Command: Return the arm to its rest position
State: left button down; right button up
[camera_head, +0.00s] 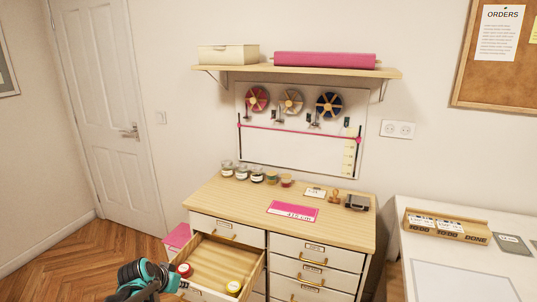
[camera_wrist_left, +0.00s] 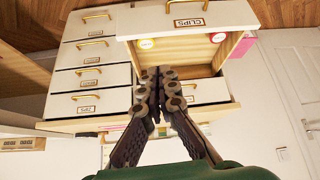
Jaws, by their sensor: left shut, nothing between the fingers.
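My left gripper (camera_head: 172,279) is low at the left of the head view, teal and black, beside the front left of an open drawer (camera_head: 247,284). In the left wrist view its dark linked fingers (camera_wrist_left: 160,82) are together with nothing between them. The drawer front, labelled CLIPS (camera_wrist_left: 190,22), shows upside down in that view, apart from or behind the fingers; the exact gap is unclear. My right gripper is not in view.
The open drawer holds a red-topped item (camera_head: 185,270) and a yellow-topped item (camera_head: 233,288). The wooden cabinet top (camera_head: 235,200) carries several jars, a pink card (camera_head: 293,211) and a stamp (camera_head: 334,197). A white table (camera_head: 408,240) stands right. Wood floor (camera_head: 95,252) is clear at left.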

pick_arm(q)
jog(key=s+d+r, duration=0.2)
jog(key=s+d, duration=0.1)
jog(key=s, duration=0.5)
jog(key=s+d+r+n+y, duration=0.1)
jog(key=s+d, duration=0.2)
jog(key=s, duration=0.5)
jog(key=s+d+r+n, duration=0.1)
jog(key=s+d+r, duration=0.1)
jog(key=s, duration=0.7)
jog(key=shift+d+r+y, duration=0.3)
jog(key=shift+d+y, duration=0.1)
jog(key=shift+d, duration=0.2)
dwell(1.1)
